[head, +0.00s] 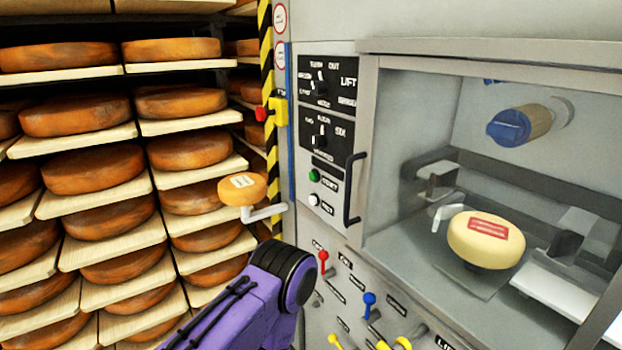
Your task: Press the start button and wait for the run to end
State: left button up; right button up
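A green button (314,175) sits on the grey machine front, left of the black vertical handle, with a small label beside it that I cannot read for certain. A white button (313,200) is just below it. Behind the machine's window, a pale cheese wheel (486,240) with a red label sits in the chamber, below a blue-ended roller (508,127). A purple arm link of mine with a black joint reaches up from the bottom, left of the lower levers.
Racks of orange cheese wheels (93,168) fill the left. A small labelled cheese (242,188) rests by a grey bracket (263,213). A red knob on a yellow box (278,111) juts out at the striped post. Red (323,258) and blue (369,300) levers project below the buttons.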

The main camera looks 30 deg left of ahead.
pick_arm(q)
grip_shut()
dwell(1.6)
